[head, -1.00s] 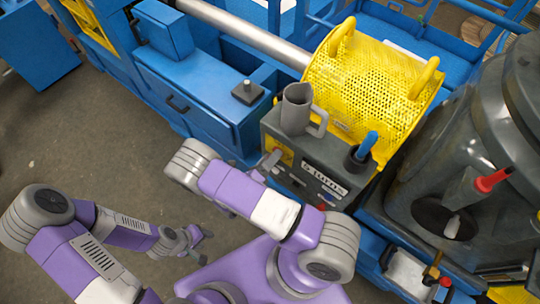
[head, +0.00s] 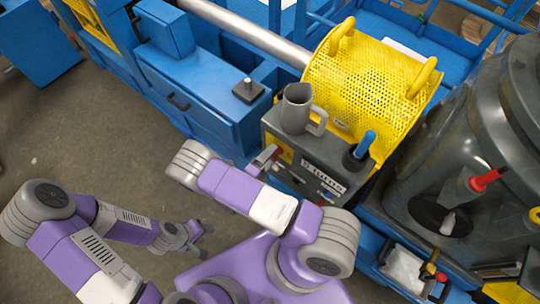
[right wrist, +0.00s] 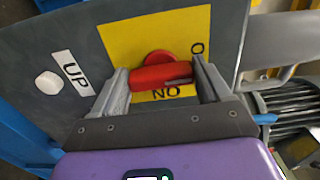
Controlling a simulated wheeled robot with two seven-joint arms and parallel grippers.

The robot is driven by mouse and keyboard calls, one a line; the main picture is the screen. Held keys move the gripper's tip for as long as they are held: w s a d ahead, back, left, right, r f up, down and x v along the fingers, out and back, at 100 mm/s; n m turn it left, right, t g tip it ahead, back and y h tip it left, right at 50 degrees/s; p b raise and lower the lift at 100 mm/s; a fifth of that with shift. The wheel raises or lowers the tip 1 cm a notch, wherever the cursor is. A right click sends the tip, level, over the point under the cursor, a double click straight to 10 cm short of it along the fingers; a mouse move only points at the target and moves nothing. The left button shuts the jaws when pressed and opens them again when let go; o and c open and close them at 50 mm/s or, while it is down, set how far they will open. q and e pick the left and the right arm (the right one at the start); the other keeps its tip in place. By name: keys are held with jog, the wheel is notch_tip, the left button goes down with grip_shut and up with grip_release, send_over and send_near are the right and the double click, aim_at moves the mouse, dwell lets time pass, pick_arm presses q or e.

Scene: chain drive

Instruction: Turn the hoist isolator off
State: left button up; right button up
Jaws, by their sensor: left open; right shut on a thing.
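The hoist isolator is a red handle (right wrist: 162,76) on a yellow plate (right wrist: 130,40) on the grey control box. In the right wrist view the handle lies nearly level, slightly tilted, beside upside-down ON lettering. Another letter, O, shows at the plate's right edge; the rest of that label is hidden. My right gripper (right wrist: 163,88) is shut on the red handle, one finger on each side. In the head view this gripper (head: 264,158) is at the left end of the control box (head: 318,165). My left gripper (head: 190,238) is open and empty, low over the floor.
A grey jug (head: 297,108) and a dark cup (head: 357,153) with a blue handle stand on the control box. A white button (right wrist: 48,83) sits beside the UP label. The yellow perforated drum guard (head: 365,75) is behind; a large dark tank (head: 440,140) is right.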

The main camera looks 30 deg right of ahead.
jog(key=shift+d+r, duration=0.1)
jog(key=o, duration=1)
jog(key=v, duration=0.7)
jog(key=shift+a+b, duration=0.25)
jog(key=shift+b, duration=0.1)
jog(key=shift+s, duration=0.1)
